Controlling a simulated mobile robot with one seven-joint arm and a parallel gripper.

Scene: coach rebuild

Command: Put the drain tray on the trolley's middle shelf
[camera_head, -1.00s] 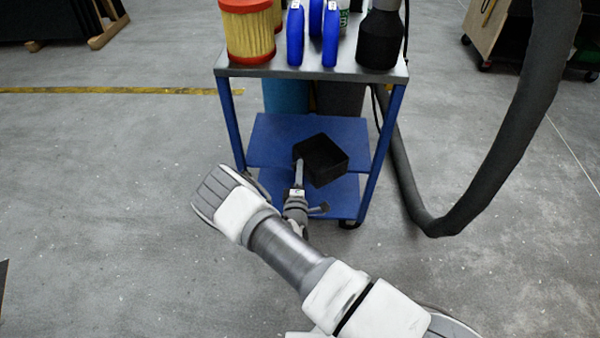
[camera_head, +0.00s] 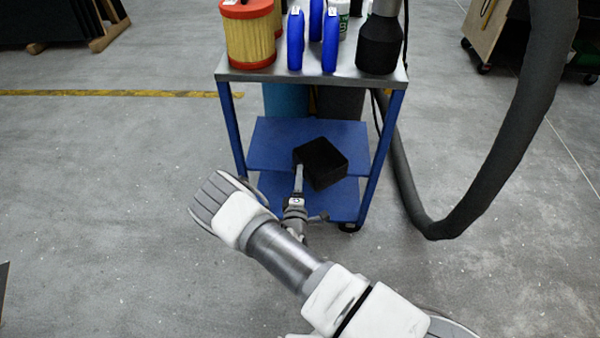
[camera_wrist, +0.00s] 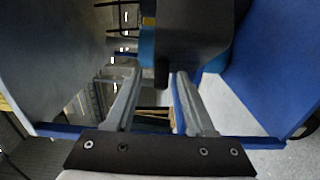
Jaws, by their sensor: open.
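The drain tray appears as a black box-like piece (camera_head: 322,163) at the right front part of the trolley's blue middle shelf (camera_head: 272,141). Its near corner overlaps the shelf's front edge in the picture; I cannot tell how fully it rests there. My gripper (camera_head: 298,176) is at the tray's near left side. In the wrist view my gripper (camera_wrist: 153,80) is open, its two fingers apart. The dark tray (camera_wrist: 192,35) is just beyond the fingertips, with a small dark tab reaching down between them. Whether a finger touches it is unclear.
The trolley's grey top (camera_head: 310,72) holds a yellow-red filter (camera_head: 249,38), blue bottles (camera_head: 295,40) and a black container (camera_head: 379,42). Blue posts flank the shelves. The lower shelf (camera_head: 335,200) looks empty. A thick dark hose (camera_head: 500,165) hangs at the right.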

